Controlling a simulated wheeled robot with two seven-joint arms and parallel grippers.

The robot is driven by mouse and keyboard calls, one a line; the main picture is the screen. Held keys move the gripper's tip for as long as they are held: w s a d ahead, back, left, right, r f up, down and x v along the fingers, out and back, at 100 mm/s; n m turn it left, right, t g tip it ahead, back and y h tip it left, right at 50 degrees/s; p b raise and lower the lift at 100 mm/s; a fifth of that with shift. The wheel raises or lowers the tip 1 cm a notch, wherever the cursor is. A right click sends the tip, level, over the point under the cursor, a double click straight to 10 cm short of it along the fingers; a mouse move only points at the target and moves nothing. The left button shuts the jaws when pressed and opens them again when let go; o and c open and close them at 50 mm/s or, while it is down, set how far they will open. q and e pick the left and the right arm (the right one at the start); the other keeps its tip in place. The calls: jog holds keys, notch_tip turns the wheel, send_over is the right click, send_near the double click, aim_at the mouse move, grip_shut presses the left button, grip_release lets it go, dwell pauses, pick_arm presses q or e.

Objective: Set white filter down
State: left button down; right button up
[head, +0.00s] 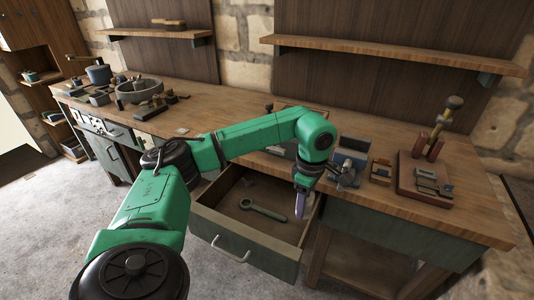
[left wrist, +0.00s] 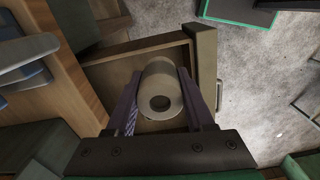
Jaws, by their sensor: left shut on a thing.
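The white filter (left wrist: 160,80) is a pale cylinder with a round hole in its end. My left gripper (left wrist: 160,92) is shut on it, one purple finger on each side. In the head view my left gripper (head: 300,204) hangs pointing down at the right side of the open drawer (head: 243,244). The filter cannot be made out there. The wrist view shows the drawer (left wrist: 206,62) around and below the filter; I cannot tell whether the filter touches its floor. My right gripper is not in view.
A wrench (head: 263,210) lies on the drawer floor, left of my gripper. The workbench (head: 400,205) carries a blue-grey box (head: 350,160), small parts and a reddish stand (head: 425,180) near the drawer. A stone-coloured bowl (head: 138,90) stands farther left.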

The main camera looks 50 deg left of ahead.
pick_arm(q)
jog(key=a+n+b, duration=0.4)
jog(key=n+b, duration=0.2)
jog(key=n, duration=0.5)
pick_arm(e)
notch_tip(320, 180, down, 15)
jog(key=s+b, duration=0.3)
jog(key=b, duration=0.4)
pick_arm(q)
jog(key=n+b, duration=0.4)
jog(key=n, duration=0.6)
send_over(281, 236)
notch_tip(281, 236, down, 8)
notch_tip(281, 236, down, 11)
jog(key=shift+b, duration=0.65)
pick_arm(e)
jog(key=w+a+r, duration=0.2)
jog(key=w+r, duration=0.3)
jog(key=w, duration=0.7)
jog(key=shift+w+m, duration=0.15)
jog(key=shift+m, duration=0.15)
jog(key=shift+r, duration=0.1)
pick_arm(q)
jog(key=shift+c, duration=1.4)
grip_release()
jog(key=shift+f, duration=0.15)
